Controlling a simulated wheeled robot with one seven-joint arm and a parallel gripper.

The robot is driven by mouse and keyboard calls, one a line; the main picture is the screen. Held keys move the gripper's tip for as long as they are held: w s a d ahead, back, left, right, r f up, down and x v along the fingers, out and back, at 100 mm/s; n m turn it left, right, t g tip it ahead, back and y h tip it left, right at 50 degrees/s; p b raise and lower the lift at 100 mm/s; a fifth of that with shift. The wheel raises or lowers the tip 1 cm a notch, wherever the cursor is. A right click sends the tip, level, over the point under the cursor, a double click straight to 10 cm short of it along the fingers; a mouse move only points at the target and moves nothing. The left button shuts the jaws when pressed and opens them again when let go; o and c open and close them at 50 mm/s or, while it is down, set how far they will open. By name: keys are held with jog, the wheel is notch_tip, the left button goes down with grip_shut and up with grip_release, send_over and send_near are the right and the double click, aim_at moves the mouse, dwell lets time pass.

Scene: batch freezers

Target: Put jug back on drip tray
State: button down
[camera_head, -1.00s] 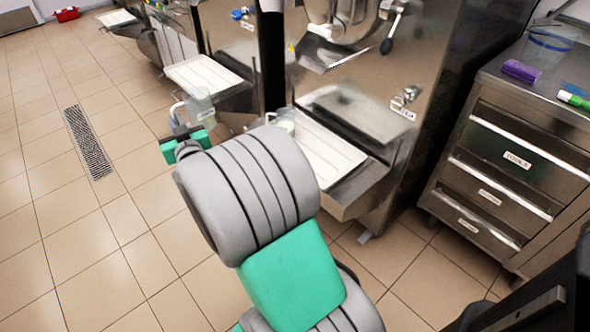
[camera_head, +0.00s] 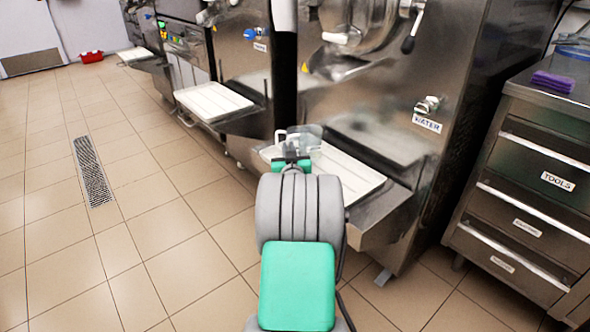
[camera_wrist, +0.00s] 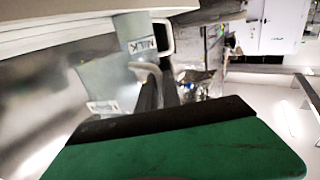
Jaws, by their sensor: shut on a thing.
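My gripper (camera_head: 291,164) is shut on a clear jug (camera_head: 306,137), which shows above the green gripper in the head view. The white drip tray (camera_head: 350,178) of the nearest freezer lies just behind and right of the gripper. The jug overlaps the tray's left end in the picture; I cannot tell whether they touch.
The freezer front (camera_head: 375,95) with its spout rises behind the tray. A drawer cabinet (camera_head: 530,185) stands at the right. Another freezer's white tray (camera_head: 213,101) is farther left. The tiled floor (camera_head: 150,230) at the left is open, with a drain grate (camera_head: 92,171).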

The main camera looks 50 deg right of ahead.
jog(key=shift+s+d+f, duration=0.25)
jog(key=shift+d+f, duration=0.15)
jog(key=shift+f, duration=0.2)
jog(key=f+b, duration=0.1)
jog(key=f, duration=0.1)
jog(key=f+b, duration=0.1)
jog(key=f, duration=0.1)
jog(key=shift+s+d+f+b, duration=0.1)
jog(key=shift+s+d+b, duration=0.15)
jog(key=shift+d+b, duration=0.1)
jog(key=c, duration=2)
grip_release()
jog(key=o, duration=0.5)
